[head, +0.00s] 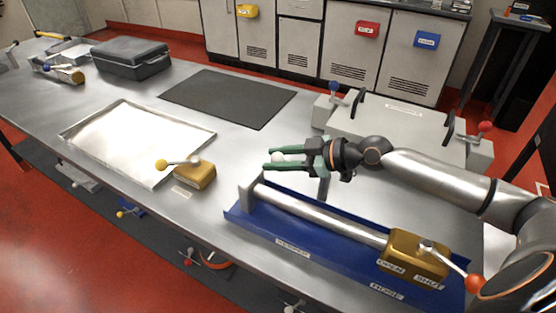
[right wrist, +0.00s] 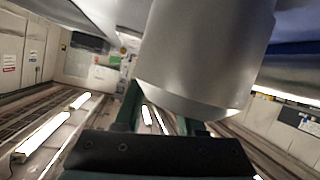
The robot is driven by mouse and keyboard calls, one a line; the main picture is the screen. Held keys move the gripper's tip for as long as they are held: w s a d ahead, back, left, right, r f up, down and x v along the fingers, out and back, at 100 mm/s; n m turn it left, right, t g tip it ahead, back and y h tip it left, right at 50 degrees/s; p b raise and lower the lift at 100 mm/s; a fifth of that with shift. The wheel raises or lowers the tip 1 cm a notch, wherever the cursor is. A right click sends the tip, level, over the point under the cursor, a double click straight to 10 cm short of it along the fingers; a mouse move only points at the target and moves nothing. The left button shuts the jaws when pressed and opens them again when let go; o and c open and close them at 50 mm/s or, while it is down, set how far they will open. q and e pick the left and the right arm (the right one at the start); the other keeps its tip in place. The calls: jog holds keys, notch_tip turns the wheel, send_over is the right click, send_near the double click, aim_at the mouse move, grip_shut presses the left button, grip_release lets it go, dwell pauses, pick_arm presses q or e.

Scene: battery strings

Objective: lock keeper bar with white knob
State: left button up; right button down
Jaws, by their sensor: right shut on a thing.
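The white knob (head: 278,157) shows as a pale round end between the green fingers of my right gripper (head: 284,159), which is shut on it. What the knob is joined to is hidden by the gripper. A silver bar (head: 320,213) lies along a blue tray (head: 265,228), between a grey end bracket (head: 250,192) and a gold block (head: 412,254) labelled OPEN and SHUT. A lever with an orange-red knob (head: 474,283) sits on this block, its knob toward the SHUT side. In the right wrist view, a large grey cylinder (right wrist: 205,55) fills the upper middle. My left gripper is not in view.
A second gold block (head: 195,176) has a lever with a yellow knob (head: 161,165). A shallow metal tray (head: 135,135), a dark mat (head: 228,97) and a dark case (head: 130,60) lie to the left and behind. A grey unit (head: 390,119) with blue and red knobs stands behind my right arm.

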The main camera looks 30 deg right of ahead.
jog(key=c, duration=0.7)
grip_release()
jog(key=shift+o, duration=0.9)
jog(key=shift+s, duration=0.1)
